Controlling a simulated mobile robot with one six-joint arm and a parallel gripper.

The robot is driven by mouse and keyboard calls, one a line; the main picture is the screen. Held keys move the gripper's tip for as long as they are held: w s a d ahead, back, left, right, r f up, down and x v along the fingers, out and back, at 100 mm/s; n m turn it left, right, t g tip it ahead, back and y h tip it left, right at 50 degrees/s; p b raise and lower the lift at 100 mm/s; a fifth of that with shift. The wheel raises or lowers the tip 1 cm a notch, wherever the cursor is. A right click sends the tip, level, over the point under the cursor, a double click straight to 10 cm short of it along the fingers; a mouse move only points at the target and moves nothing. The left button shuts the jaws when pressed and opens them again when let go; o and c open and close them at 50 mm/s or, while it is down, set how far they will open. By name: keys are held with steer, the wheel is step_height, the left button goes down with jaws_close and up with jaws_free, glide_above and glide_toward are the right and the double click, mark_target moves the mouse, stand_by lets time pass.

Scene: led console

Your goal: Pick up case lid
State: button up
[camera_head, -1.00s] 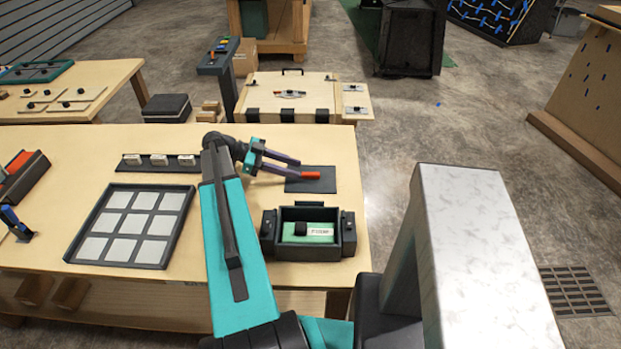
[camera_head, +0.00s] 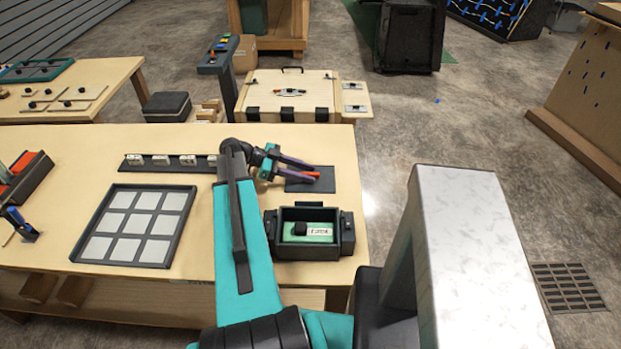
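The case lid (camera_head: 325,184) is a dark flat plate lying on the table, right of centre, with a red grip (camera_head: 313,174) on top. My gripper (camera_head: 313,174) is low over it from the left, its two purple fingers spread apart. The red grip shows between the fingertips; I cannot tell whether they touch it. The fingers hide part of the plate. The case (camera_head: 274,247) is an open dark box just in front of the lid, with a green board with a black knob and white label inside.
A tray (camera_head: 176,227) of pale square tiles lies left of my arm. A dark rail (camera_head: 146,169) with several white blocks is behind it. The table's right edge is close beside the lid and case. A wooden case (camera_head: 262,94) stands beyond the table.

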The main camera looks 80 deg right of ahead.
mark_target(304, 173)
steer(key=shift+c, duration=0.4)
jaws_close()
steer(key=shift+r, duration=0.15)
step_height(304, 173, up, 10)
steer(key=b, duration=0.3)
stand_by(0.4)
steer(key=shift+w, duration=0.1)
stand_by(0.5)
